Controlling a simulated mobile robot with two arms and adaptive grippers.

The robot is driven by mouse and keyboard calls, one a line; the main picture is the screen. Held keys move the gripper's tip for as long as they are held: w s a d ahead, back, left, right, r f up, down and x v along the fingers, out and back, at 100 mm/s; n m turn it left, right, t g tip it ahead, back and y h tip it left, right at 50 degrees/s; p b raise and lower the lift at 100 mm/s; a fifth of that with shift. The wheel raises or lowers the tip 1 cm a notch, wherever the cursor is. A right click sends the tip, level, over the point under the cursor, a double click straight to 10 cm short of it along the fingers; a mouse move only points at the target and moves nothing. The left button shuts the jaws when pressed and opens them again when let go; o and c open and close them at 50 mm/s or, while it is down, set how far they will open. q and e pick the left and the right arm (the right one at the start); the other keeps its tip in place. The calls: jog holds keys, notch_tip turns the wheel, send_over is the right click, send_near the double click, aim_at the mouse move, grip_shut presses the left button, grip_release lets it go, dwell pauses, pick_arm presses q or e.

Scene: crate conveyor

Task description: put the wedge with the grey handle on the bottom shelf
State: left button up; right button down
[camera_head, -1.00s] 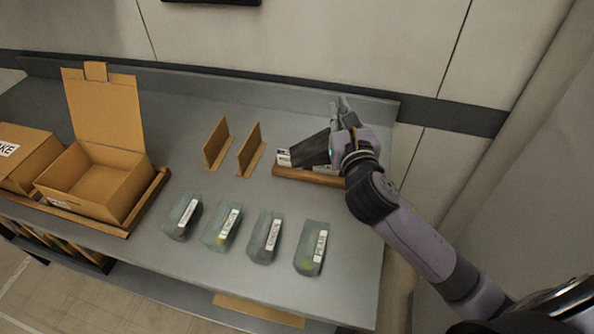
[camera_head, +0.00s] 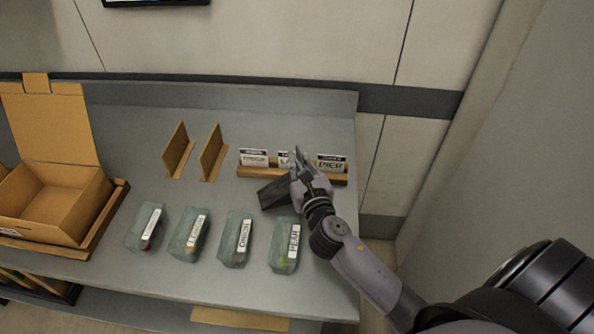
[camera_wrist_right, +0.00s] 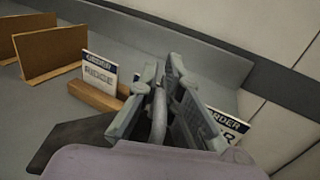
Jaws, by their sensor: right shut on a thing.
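The dark wedge (camera_head: 274,193) is held by my right gripper (camera_head: 298,157), just in front of the card holder and above the grey table. In the right wrist view, the wedge's dark body (camera_wrist_right: 70,142) shows at lower left. The fingers (camera_wrist_right: 162,68) are closed around its curved grey handle (camera_wrist_right: 158,118). The bottom shelf (camera_head: 135,307) is partly visible below the table's front edge, and most of it is hidden under the tabletop. My left gripper is not in view.
A wooden holder (camera_head: 262,170) with white order cards stands behind the wedge. Two brown bookend-like stands (camera_head: 213,152) are left of it. Several labelled grey-green packs (camera_head: 236,240) line the front. An open cardboard box (camera_head: 60,200) is at left. A brown board (camera_head: 240,319) lies on the bottom shelf.

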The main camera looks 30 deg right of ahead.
jog(key=shift+f+b, duration=0.65)
jog(key=shift+f, duration=1.15)
jog(key=c, duration=1.8)
grip_release()
